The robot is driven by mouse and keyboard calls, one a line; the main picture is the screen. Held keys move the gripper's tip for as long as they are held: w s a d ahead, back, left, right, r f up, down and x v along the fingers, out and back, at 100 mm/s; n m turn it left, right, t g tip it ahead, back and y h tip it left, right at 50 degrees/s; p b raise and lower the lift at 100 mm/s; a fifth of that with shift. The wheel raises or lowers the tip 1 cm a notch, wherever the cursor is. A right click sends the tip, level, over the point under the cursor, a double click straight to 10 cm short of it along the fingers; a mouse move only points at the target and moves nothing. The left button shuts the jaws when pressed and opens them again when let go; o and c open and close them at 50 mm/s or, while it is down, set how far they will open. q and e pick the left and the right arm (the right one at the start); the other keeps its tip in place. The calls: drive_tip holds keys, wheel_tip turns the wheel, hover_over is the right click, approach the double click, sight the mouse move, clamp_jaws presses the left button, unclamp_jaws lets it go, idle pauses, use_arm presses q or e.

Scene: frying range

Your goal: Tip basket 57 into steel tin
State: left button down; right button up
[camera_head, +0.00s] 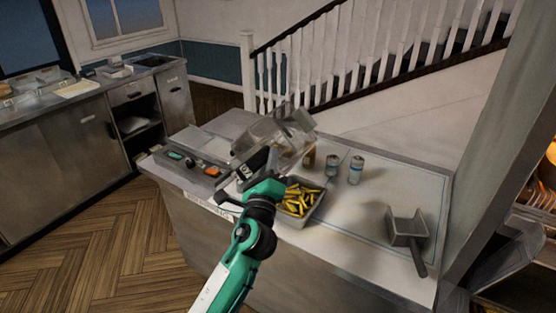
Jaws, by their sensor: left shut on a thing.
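My left gripper (257,160) is shut on the basket (272,132), a grey, see-through basket held in the air above the worktop. The basket is tilted, and its number cannot be read. The steel tin (316,208) stands on the worktop below and to the right of the gripper. Several yellow fries lie in the tin. My arm hides the tin's left side, and whether anything is still in the basket cannot be told. My right gripper is not in view.
Two cans (356,169) (332,166) stand behind the tin, with a brownish item (309,158) beside them. A grey scoop (408,232) lies at the right of the worktop (350,255). A fryer unit with controls (190,163) is at the left.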

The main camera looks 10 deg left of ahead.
use_arm(q)
drive_tip(key=w+a+r+n+g+y+p, duration=0.2)
drive_tip(key=w+a+r+n+g+p, duration=0.1)
drive_tip(key=a+n+p, duration=0.6)
drive_tip(key=shift+w+r+g+p, duration=0.15)
drive_tip(key=shift+r+g+p, duration=0.65)
drive_tip(key=shift+p, duration=0.4)
drive_tip(key=shift+a, duration=0.1)
drive_tip(key=shift+f, duration=0.1)
